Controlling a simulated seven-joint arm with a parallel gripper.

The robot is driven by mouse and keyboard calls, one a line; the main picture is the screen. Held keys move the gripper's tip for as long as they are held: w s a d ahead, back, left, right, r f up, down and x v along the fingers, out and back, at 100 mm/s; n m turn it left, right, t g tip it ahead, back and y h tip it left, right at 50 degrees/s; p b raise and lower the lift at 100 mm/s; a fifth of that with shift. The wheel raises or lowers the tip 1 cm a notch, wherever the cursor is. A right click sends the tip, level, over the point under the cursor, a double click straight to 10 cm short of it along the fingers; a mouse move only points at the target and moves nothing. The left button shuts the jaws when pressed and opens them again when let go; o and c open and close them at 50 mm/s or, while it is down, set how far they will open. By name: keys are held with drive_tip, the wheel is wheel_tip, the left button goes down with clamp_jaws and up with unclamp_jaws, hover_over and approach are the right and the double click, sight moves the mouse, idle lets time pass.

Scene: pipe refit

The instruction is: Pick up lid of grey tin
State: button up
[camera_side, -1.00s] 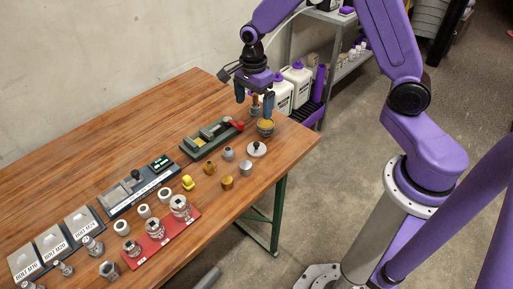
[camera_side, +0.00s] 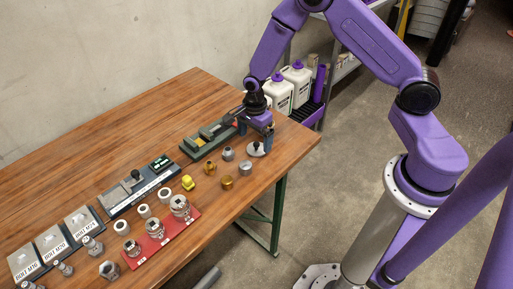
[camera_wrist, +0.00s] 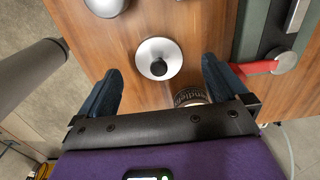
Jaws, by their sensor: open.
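The lid, a pale grey disc with a black knob, lies on the wooden table near its right end in the side view (camera_side: 256,150). In the wrist view the lid (camera_wrist: 145,50) lies between my fingertips, apart from both. My gripper (camera_side: 255,136) is open above the lid, fingers pointing down; its fingers also frame the lid in the wrist view (camera_wrist: 160,72). A round tin with lettering on its rim (camera_wrist: 190,96) shows partly behind my gripper's body in the wrist view. In the side view my gripper hides it.
The table's right edge is close. White bottles (camera_side: 299,84) stand behind.

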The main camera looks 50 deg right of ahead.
sight(255, 144)
drive_tip(key=shift+s+f, duration=0.1)
drive_tip(key=shift+f, duration=1.5)
drive_tip(key=c, duration=1.1)
drive_tip(key=shift+o, duration=0.2)
